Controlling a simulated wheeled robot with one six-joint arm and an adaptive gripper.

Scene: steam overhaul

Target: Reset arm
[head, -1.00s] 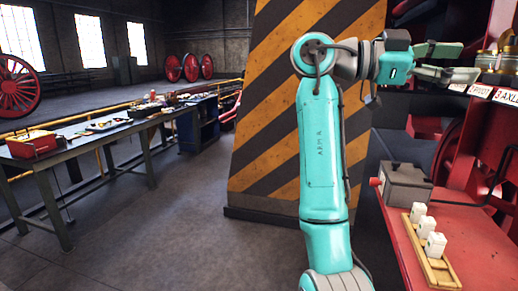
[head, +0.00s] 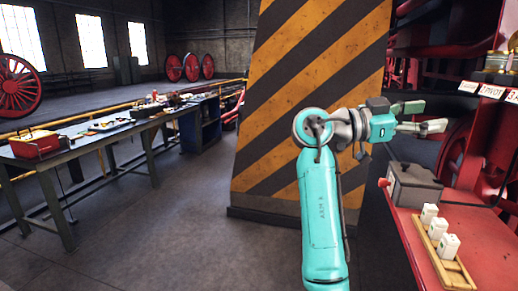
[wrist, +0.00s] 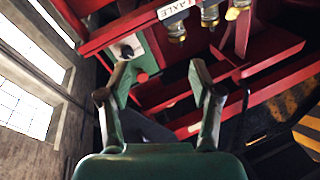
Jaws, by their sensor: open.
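My teal arm rises in the middle of the head view, in front of a striped pillar. My gripper (head: 446,116) points right, with its two fingers apart and nothing between them. It is above and behind the grey box on the red bench, and left of the red machinery. In the wrist view my open gripper (wrist: 160,78) shows both fingers spread, with red machine parts beyond them. An AXLE label (wrist: 175,10) and brass-and-glass fittings (wrist: 209,14) show at the top of that view.
A red bench (head: 420,240) at right holds a grey box (head: 414,186) and a wooden tray (head: 460,274) with white blocks. A yellow-black striped pillar (head: 270,110) stands behind my arm. A workbench (head: 95,146) with tools stands at left. The floor between is clear.

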